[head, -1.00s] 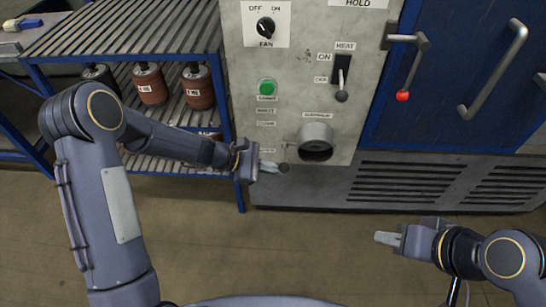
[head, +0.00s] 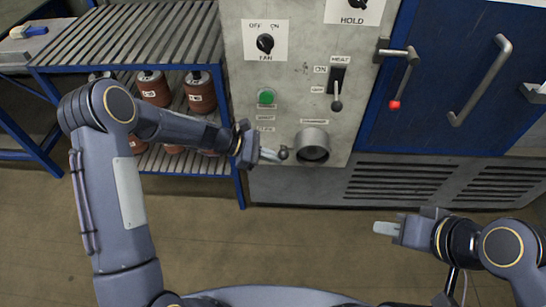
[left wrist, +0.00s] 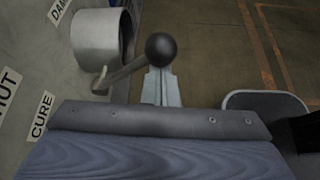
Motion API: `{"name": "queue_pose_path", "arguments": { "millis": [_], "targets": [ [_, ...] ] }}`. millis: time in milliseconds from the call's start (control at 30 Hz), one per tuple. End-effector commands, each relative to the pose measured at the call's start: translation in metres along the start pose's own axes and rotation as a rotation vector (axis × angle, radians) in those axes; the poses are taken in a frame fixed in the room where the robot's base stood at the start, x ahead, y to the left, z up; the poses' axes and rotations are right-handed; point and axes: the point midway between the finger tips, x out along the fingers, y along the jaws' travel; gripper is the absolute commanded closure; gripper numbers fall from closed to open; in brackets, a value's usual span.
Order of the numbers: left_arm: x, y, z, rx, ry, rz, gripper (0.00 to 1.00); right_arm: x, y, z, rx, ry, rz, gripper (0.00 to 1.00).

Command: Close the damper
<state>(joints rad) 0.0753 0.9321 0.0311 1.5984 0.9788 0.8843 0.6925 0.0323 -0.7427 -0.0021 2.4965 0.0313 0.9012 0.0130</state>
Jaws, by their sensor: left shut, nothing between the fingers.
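The damper is a short round grey pipe (head: 313,146) on the lower front of the grey control panel. Its thin lever ends in a dark ball knob (head: 283,153) at the pipe's left side. The left wrist view shows the pipe (left wrist: 96,38), the lever (left wrist: 122,74) slanting away from it and the black knob (left wrist: 160,49). My left gripper (head: 270,155) is shut and empty, its fingertips (left wrist: 160,86) right at the knob; I cannot tell whether they touch. My right gripper (head: 385,228) hangs apart at the right, in front of the vents; its opening is unclear.
The panel carries a fan knob (head: 265,43), a green button (head: 266,96) and a heat lever (head: 337,88). A blue door with a handle (head: 478,85) and a red-tipped latch (head: 395,104) is at right. A slatted rack (head: 130,42) with several brown rolls is at left.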

Motion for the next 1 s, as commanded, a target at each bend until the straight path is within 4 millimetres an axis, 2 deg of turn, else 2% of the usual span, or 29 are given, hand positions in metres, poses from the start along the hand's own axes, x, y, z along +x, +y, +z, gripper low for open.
{"name": "queue_pose_path", "arguments": {
  "millis": [367, 467, 633, 700, 1000],
  "targets": [
    [0.001, 0.000, -0.002, 0.001, -0.003, 0.001, 1.00, 0.002, 0.001, 0.001, 0.000, 0.000, 0.000, 0.68],
    [0.005, -0.003, -0.013, 0.001, -0.002, 0.000, 1.00, 0.010, 0.005, 0.005, 0.000, 0.000, 0.000, 0.68],
    [0.016, -0.010, -0.050, -0.003, -0.002, -0.002, 1.00, 0.034, 0.015, 0.017, 0.000, 0.000, 0.000, 0.68],
    [-0.010, -0.004, -0.038, 0.004, 0.000, 0.005, 1.00, 0.025, 0.011, 0.013, 0.000, -0.001, 0.000, 0.68],
    [-0.070, 0.001, -0.039, 0.002, 0.000, 0.001, 1.00, 0.025, 0.011, 0.012, 0.000, 0.000, 0.000, 0.68]
  ]
}}
